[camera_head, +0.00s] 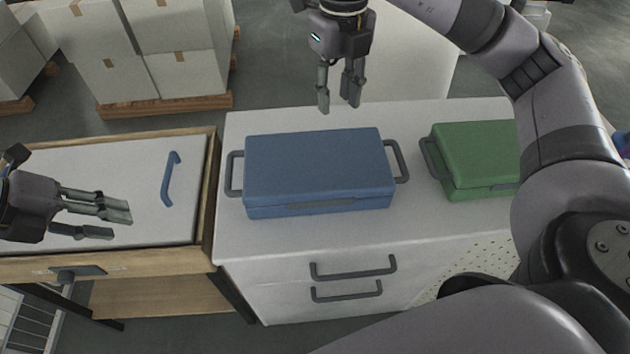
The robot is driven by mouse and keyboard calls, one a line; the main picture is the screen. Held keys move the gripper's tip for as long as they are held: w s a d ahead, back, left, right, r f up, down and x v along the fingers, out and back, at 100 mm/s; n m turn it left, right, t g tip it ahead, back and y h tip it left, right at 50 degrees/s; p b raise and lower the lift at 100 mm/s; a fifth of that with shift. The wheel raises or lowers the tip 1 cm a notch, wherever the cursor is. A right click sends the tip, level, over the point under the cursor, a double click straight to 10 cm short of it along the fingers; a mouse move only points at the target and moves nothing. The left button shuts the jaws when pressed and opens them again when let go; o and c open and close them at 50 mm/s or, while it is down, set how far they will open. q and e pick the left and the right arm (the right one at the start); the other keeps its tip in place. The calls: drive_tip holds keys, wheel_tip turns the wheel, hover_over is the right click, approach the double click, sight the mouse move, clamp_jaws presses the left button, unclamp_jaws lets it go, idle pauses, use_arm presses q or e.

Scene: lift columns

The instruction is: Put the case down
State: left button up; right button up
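A blue case (318,170) lies flat on the white cabinet top (290,240), with a grey handle at its left end (234,174) and another at its right end (401,161). My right gripper (339,106) hangs above and behind the blue case, fingers pointing down and apart, with nothing between them. My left gripper (120,222) is over the wooden-framed unit to the left, fingers pointing right and apart, empty. Neither gripper touches the blue case.
A green case (478,158) stands on the right of the cabinet, partly hidden by my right arm. The wooden unit (207,200) on the left has a pale panel with a blue handle (171,178). White boxes (178,45) sit on pallets behind. Drawer handles (352,267) stick out in front.

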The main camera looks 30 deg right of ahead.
drive_tip(key=shift+w+r, duration=0.1)
drive_tip(key=shift+r, duration=1.75)
